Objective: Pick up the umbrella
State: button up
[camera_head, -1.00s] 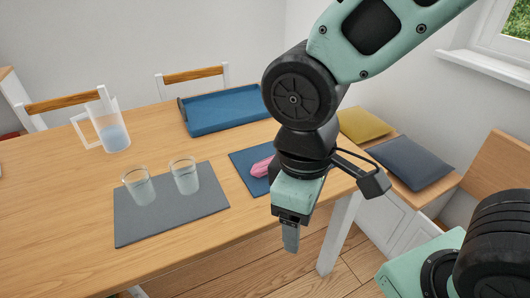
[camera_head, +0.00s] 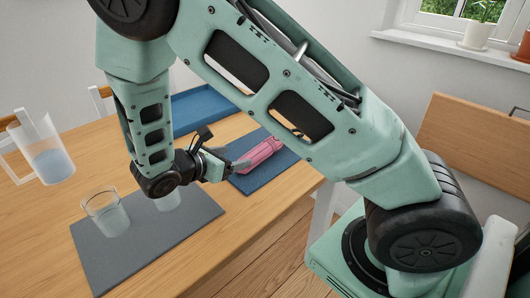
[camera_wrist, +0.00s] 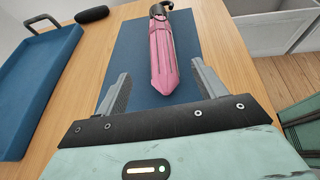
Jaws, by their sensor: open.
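The pink folded umbrella (camera_head: 262,150) lies on a dark blue placemat (camera_head: 262,178) near the table's right end. In the wrist view the umbrella (camera_wrist: 163,58) points its tapered end towards my gripper (camera_wrist: 160,88), with its dark handle at the far end. My gripper is open, its two fingers apart on either side of the umbrella's near tip, and nothing is between the fingertips that I can see as held. In the head view my gripper (camera_head: 236,166) is just left of the umbrella, low over the table.
A blue tray (camera_head: 205,103) stands behind, also at left in the wrist view (camera_wrist: 30,75). A grey placemat (camera_head: 120,262) holds two glasses, one at left (camera_head: 105,213). A pitcher (camera_head: 45,150) is at far left. A dark object (camera_wrist: 91,15) lies by the tray.

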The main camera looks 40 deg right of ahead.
aim_at(265, 150)
notch_tip(265, 150, down, 4)
jog(key=shift+d+r, duration=0.1)
jog(key=shift+r, duration=0.05)
jog(key=shift+w+d, duration=0.1)
jog(key=shift+d, duration=0.6)
jog(key=shift+x, duration=3)
jog(key=c, duration=1.3)
